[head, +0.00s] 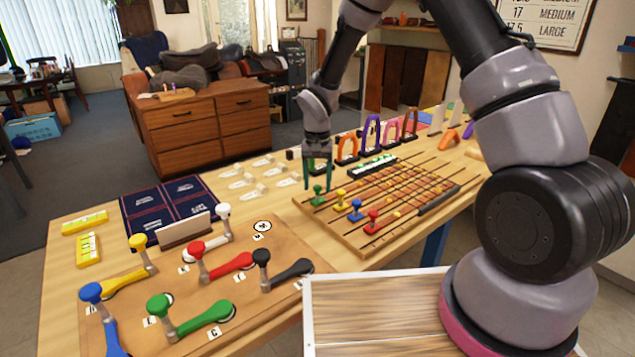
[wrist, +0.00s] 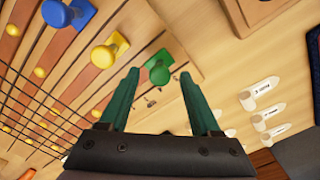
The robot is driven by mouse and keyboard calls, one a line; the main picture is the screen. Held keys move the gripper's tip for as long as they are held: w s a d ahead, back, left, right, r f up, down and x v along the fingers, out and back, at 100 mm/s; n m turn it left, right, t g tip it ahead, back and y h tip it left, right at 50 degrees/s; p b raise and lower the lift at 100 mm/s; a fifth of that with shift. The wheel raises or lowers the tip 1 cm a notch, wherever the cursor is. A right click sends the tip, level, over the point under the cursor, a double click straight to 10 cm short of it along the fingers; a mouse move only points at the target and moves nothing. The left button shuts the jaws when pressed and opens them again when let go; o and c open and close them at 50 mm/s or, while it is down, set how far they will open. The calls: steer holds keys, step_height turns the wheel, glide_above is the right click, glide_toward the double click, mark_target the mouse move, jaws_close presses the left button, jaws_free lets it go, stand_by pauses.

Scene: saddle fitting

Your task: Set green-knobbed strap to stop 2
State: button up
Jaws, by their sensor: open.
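The green knob (head: 318,194) stands at the near left end of its strap on the slatted wooden board (head: 345,238). In the wrist view the green knob (wrist: 158,70) shows between the tips of my open gripper (wrist: 159,75). In the head view my gripper (head: 318,184) points down over the knob, one finger on each side. I cannot tell whether either finger touches it. The yellow knob (head: 340,199), blue knob (head: 355,208) and red knob (head: 373,219) stand in a row beside it. I cannot read stop numbers on the board.
Yellow beads and a dark grid cover the board's middle. A panel of coloured levers (head: 225,262) lies at the front left. White labelled tags (head: 262,174) lie left of the board. Coloured arches (head: 372,132) stand behind it. A dark mat (head: 165,205) lies farther left.

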jaws_close()
stand_by(1.4)
